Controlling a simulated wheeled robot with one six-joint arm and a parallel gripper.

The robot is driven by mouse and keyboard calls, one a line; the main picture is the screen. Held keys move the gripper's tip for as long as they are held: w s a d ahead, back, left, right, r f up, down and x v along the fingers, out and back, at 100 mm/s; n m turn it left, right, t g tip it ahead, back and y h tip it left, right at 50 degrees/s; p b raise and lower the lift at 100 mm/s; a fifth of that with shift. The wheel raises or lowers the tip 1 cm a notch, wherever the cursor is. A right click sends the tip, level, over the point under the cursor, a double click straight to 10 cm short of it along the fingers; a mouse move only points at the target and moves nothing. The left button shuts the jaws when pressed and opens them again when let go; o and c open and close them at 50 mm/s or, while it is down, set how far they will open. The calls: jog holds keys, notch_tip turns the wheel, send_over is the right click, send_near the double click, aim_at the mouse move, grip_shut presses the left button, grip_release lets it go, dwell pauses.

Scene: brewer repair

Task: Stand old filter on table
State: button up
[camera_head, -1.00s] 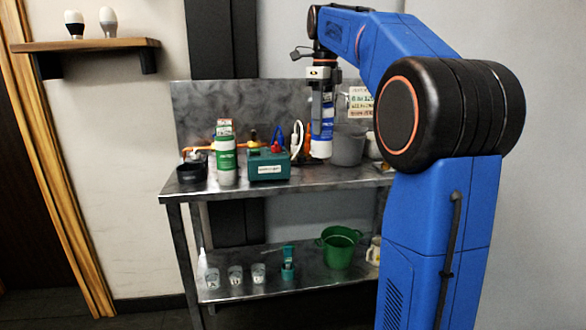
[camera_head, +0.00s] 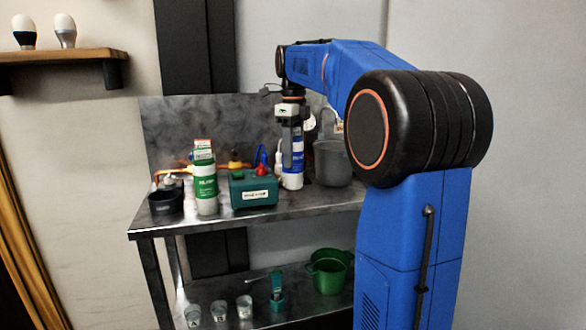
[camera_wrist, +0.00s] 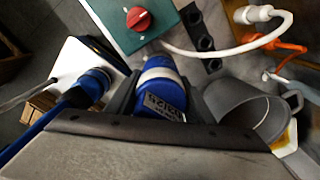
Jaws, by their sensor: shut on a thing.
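The blue-and-white filter cartridge (camera_head: 293,172) is upright at the table, just right of the green box. My gripper (camera_head: 291,140) comes down from above and is shut around its upper part. In the wrist view, the filter (camera_wrist: 162,88) shows its blue body and pale end between the two fingers. Its lower end is at or just above the steel table (camera_head: 330,202); I cannot tell whether it touches. A second filter, white and green (camera_head: 204,185), stands upright on the table left of the green box.
A green box (camera_head: 253,190) with a red knob stands close left of the held filter. A grey pitcher (camera_head: 333,163) is close on its right. A black bowl (camera_head: 165,201) sits at the table's left end. A green bucket (camera_head: 329,272) and small cups are on the lower shelf.

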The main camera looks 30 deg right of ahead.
jog(key=shift+f, duration=1.9)
jog(key=shift+f, duration=0.1)
jog(key=o, duration=1)
jog(key=shift+o, duration=0.2)
notch_tip(320, 180, up, 12)
jog(key=shift+r, duration=0.1)
jog(key=shift+s, duration=0.1)
